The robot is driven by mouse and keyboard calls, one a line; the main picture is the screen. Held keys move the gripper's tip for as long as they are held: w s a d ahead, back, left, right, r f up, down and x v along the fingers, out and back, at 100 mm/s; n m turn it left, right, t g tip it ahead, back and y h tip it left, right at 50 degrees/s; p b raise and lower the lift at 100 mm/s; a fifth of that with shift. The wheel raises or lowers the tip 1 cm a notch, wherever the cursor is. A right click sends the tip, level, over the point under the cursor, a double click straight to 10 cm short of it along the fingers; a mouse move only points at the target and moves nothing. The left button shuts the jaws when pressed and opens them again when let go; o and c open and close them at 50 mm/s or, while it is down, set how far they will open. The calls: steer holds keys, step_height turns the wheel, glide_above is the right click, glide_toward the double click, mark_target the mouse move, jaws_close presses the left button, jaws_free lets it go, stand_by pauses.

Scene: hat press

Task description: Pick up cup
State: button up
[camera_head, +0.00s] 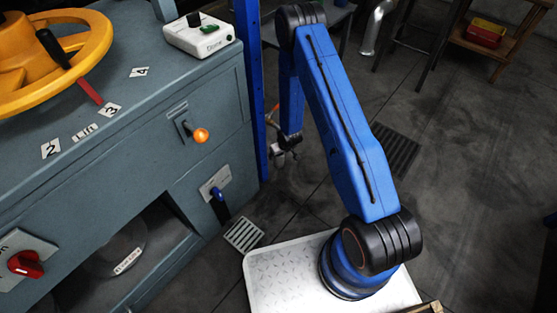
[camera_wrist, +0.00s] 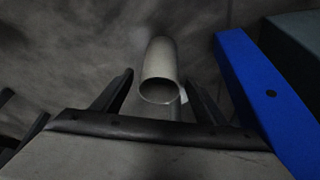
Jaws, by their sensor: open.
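I cannot make out a cup in either view. My gripper (camera_head: 283,154) hangs beside the blue post, to the right of the grey cabinet, and is small and dark in the head view. In the wrist view my gripper (camera_wrist: 159,77) has its two dark fingers spread apart, with nothing seen held. A grey hollow tube (camera_wrist: 160,62) shows between and beyond the fingers, its round open end towards me. It looks like the silver pipe (camera_head: 375,28) at the top of the head view.
The grey cabinet (camera_head: 150,110) carries a yellow wheel (camera_head: 75,72), a white control box (camera_head: 199,36) and an orange-knobbed lever (camera_head: 200,135). The blue post (camera_head: 250,90) stands close to my gripper. A wooden stand with a red-and-yellow bin (camera_head: 486,34) is at upper right.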

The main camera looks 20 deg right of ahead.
steer(key=shift+x, duration=1.25)
steer(key=c, duration=1.3)
